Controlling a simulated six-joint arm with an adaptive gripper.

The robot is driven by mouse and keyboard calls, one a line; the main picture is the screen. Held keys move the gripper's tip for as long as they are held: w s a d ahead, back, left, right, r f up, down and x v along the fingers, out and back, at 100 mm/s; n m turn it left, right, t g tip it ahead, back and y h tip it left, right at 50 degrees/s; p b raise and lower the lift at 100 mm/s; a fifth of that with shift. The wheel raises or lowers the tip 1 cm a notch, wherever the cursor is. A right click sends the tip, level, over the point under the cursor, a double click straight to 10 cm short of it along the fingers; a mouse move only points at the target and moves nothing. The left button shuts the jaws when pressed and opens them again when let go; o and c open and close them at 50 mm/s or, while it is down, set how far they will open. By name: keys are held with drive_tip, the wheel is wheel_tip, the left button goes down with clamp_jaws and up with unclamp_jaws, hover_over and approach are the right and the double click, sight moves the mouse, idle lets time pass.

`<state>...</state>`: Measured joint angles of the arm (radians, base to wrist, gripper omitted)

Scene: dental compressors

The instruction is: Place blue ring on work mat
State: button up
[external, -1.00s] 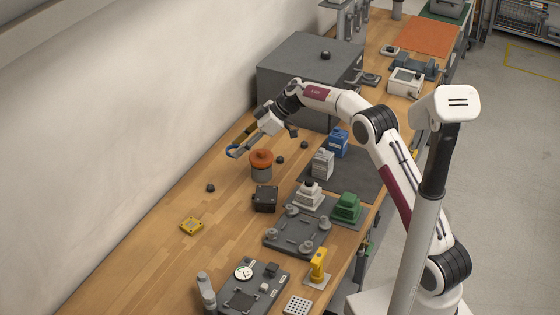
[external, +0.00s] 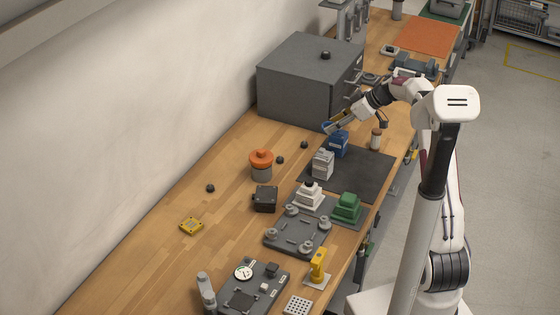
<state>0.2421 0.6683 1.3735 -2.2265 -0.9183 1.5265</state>
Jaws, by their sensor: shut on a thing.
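The blue ring (external: 328,128) is held in the tips of my gripper (external: 337,124), which is shut on it. The ring is small and partly hidden by the fingers. It shows just above and left of a blue block-shaped part (external: 339,145), near the front of the grey cabinet. The dark grey work mat (external: 367,178) lies on the wooden bench, below and right of the gripper. The ring appears to be off the bench, beyond the mat's far left corner; its exact height is hard to tell.
The blue part and a grey-white part (external: 322,164) stand at the mat's left edge. A small brown-and-white bottle (external: 376,139) stands near its far edge. The large grey cabinet (external: 308,80) is behind. A green part (external: 346,206) stands near the mat's front. The mat's middle is clear.

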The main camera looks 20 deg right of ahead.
drive_tip(key=m, duration=0.1)
hover_over(357, 167)
drive_tip(key=d, duration=0.2)
drive_tip(key=f, duration=0.1)
drive_tip(key=s+f, duration=0.2)
drive_tip(key=f, duration=0.1)
drive_tip(key=shift+s+d, duration=0.15)
drive_tip(key=shift+s, duration=0.1)
drive_tip(key=shift+f, duration=3.05)
drive_tip(key=shift+f, duration=0.1)
drive_tip(key=shift+f, duration=1.8)
